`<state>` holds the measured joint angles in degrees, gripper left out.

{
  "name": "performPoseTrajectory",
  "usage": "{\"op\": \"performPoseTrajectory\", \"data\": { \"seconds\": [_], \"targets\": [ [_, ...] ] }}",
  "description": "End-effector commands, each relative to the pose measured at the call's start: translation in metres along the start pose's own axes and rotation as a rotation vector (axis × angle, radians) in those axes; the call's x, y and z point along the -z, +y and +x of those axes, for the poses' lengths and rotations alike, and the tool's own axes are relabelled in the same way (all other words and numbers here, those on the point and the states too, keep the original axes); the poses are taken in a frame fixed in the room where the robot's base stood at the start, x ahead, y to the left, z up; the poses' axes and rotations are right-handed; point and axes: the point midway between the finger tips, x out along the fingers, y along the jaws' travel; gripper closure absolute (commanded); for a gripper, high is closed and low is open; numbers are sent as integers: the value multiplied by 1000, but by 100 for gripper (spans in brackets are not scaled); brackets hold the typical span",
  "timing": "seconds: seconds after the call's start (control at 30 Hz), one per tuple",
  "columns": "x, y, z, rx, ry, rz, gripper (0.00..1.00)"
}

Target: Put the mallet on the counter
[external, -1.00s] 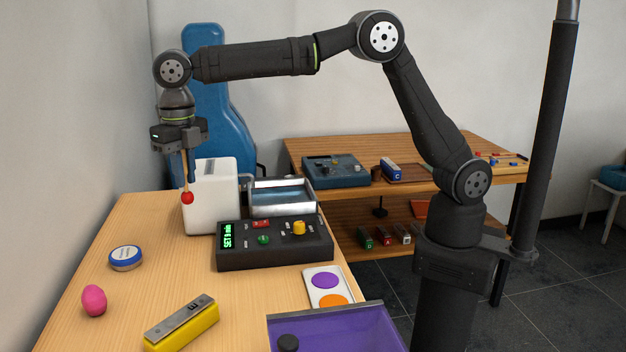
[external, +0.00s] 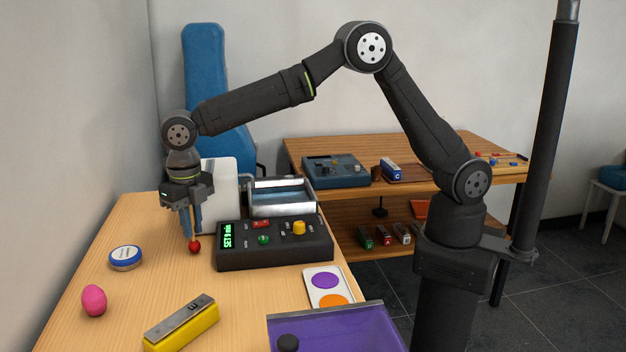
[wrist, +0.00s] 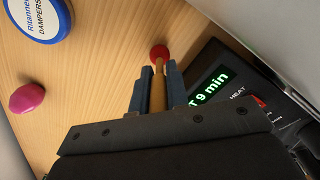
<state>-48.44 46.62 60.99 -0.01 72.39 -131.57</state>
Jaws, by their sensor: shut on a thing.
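The mallet has a red ball head (external: 194,247) and a light wooden stick. My gripper (external: 191,232) is shut on the stick, with the red head pointing down, close to the wooden counter (external: 175,290). In the wrist view the mallet's red head (wrist: 159,52) shows just beyond my blue-grey fingertips (wrist: 157,70), with the stick between them. Whether the head touches the counter I cannot tell. The upper part of the stick is hidden by my gripper.
The dark control box (external: 275,243) with a green display stands just right of the mallet. A white box (external: 222,185) is behind.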

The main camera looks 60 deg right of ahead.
Motion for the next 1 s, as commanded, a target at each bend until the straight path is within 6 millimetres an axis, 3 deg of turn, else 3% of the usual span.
{"op": "performPoseTrajectory", "data": {
  "seconds": [0.17, 0.2, 0.3, 0.67, 0.77, 1.0],
  "targets": [
    [0, 0, 2, 0, 0, 0, 100],
    [0, 0, 3, 0, 0, 0, 84],
    [0, 0, 2, 0, 0, 0, 64],
    [0, 0, -2, -1, -1, 0, 64],
    [0, 0, -15, -3, -3, 0, 64],
    [0, 1, -66, -3, -3, 0, 64]
  ]
}}
